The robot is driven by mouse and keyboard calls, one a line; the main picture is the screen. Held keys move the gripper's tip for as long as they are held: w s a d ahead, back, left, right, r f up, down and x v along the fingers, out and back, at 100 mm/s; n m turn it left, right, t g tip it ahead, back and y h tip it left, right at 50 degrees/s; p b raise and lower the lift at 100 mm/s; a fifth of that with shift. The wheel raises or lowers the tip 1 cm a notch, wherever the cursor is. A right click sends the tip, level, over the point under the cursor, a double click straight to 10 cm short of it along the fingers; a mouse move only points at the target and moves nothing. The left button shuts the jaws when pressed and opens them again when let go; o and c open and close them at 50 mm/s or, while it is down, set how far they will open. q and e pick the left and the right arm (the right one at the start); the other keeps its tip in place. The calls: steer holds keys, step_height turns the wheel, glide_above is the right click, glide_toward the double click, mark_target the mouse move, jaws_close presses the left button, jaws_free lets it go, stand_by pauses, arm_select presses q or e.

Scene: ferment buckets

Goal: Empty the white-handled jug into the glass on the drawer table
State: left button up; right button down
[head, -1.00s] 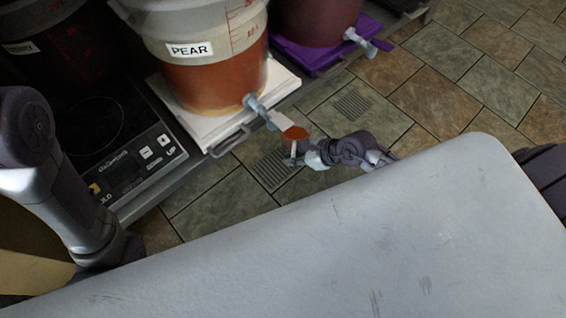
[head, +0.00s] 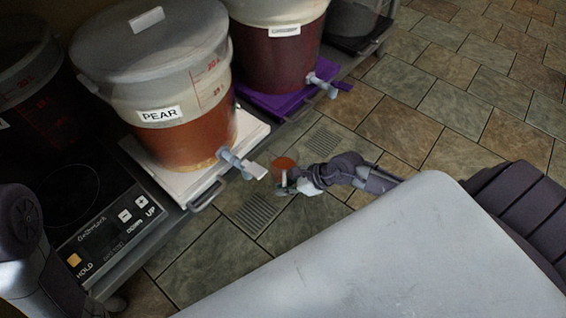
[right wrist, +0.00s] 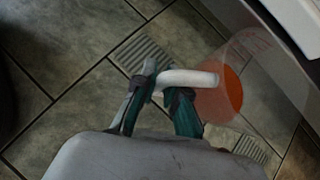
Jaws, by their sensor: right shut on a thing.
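The white-handled jug (head: 286,164) is clear and holds orange-red liquid. It is in the air over the tiled floor, just right of the pear bucket's tap. My right gripper (head: 290,188) is shut on its handle. In the right wrist view, the fingers (right wrist: 162,95) close around the white handle (right wrist: 190,78), and the jug's clear wall and orange liquid (right wrist: 228,95) show beyond it. The glass and the drawer table are not in these views. Part of my left arm shows at the left edge, but its gripper is out of view.
The pear bucket (head: 165,95) stands on a white scale (head: 250,133), its tap (head: 240,163) pointing over the floor. A dark red bucket (head: 275,55) stands on a purple scale (head: 290,103). A black scale (head: 105,215) is nearer left. The tiled floor (head: 440,90) is open at the right.

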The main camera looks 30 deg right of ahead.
steer(key=c, duration=1.8)
jaws_free()
jaws_close()
